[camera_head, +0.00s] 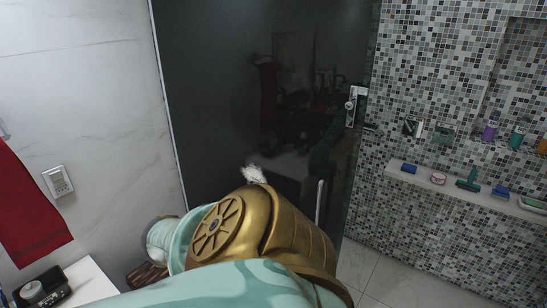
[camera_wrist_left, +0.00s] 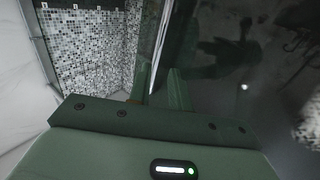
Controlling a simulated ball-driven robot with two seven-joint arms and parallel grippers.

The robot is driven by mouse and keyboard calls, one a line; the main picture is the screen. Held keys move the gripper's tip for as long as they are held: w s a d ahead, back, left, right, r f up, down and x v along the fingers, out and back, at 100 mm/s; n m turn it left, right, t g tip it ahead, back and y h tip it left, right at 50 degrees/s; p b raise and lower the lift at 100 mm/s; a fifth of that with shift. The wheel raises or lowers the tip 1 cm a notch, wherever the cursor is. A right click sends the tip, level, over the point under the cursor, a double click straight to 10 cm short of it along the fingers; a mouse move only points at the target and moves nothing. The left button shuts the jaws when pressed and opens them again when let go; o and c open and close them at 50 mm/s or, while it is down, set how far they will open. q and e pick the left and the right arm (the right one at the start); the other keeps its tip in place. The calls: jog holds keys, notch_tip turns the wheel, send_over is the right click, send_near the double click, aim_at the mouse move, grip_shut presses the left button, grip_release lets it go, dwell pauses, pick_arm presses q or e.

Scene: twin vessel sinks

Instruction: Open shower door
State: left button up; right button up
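The shower door (camera_head: 225,90) is a tall dark, reflective panel at the centre of the head view. A metal fitting (camera_head: 351,105) shows near its right edge, and a pale upright bar (camera_head: 319,200) shows lower down; I cannot tell which is the handle. The dark panel (camera_wrist_left: 235,70) also fills the right of the left wrist view. My left gripper (camera_wrist_left: 160,86) has its two green fingers apart, at the panel's edge; I cannot tell whether they touch it. In the head view my gold and mint arm hides the door's lower part and the gripper. My right gripper is not in view.
A mosaic wall (camera_head: 430,80) with a ledge (camera_head: 450,185) of small toiletries stands at the right. A red towel (camera_head: 28,210) hangs at the left, above a white counter (camera_head: 88,282) with a black item. Grey floor (camera_head: 385,280) shows at the lower right.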

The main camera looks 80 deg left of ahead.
pick_arm(q)
jog(key=v, duration=0.6)
jog(key=shift+b, duration=0.35)
jog(key=shift+s, duration=0.1)
